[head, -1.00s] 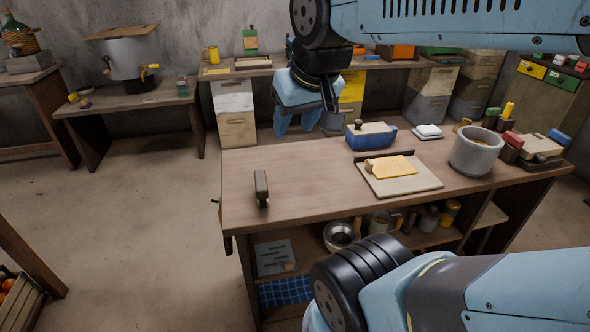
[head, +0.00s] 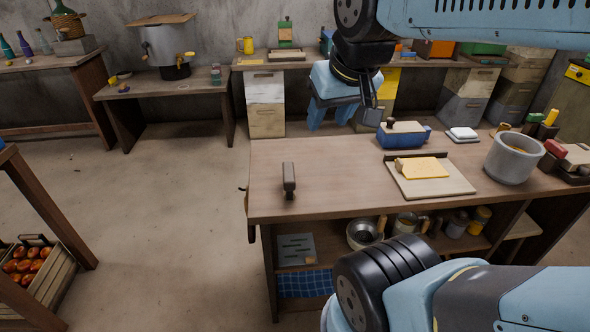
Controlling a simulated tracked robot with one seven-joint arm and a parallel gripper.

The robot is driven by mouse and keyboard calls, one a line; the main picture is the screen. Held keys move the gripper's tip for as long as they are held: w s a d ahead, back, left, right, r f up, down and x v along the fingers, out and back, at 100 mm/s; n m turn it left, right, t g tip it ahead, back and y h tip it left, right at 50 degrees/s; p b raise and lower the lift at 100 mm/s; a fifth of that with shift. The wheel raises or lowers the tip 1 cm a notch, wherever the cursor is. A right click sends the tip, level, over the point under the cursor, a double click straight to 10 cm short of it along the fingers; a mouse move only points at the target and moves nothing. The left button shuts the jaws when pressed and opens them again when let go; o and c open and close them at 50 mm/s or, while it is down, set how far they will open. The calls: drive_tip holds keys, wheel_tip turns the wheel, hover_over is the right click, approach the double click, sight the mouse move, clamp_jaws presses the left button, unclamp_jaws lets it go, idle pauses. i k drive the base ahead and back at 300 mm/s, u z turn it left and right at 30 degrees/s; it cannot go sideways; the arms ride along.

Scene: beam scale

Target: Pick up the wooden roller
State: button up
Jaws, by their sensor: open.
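A small tan cylinder (head: 401,165), which looks like the wooden roller, lies at the left end of a yellow sheet (head: 424,168) on a pale board (head: 455,186) on the workbench. It is small in the picture, so its exact shape is hard to tell. My gripper (head: 331,118) points down with its blue fingers apart and nothing between them. In the head view it appears near the bench's back edge, left of the board and apart from the cylinder.
A blue item with a pale top and dark knob (head: 403,134) stands behind the board. A grey pot (head: 513,158) stands at its right. A dark brown upright piece (head: 289,178) stands at the bench's (head: 325,165) front left. The bench top between is clear.

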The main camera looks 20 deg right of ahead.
sight(289, 182)
drive_tip(key=u, duration=1.35)
drive_tip(key=k, duration=1.35)
drive_tip(key=z, duration=1.25)
drive_tip(key=i, duration=1)
drive_tip(key=u, duration=0.05)
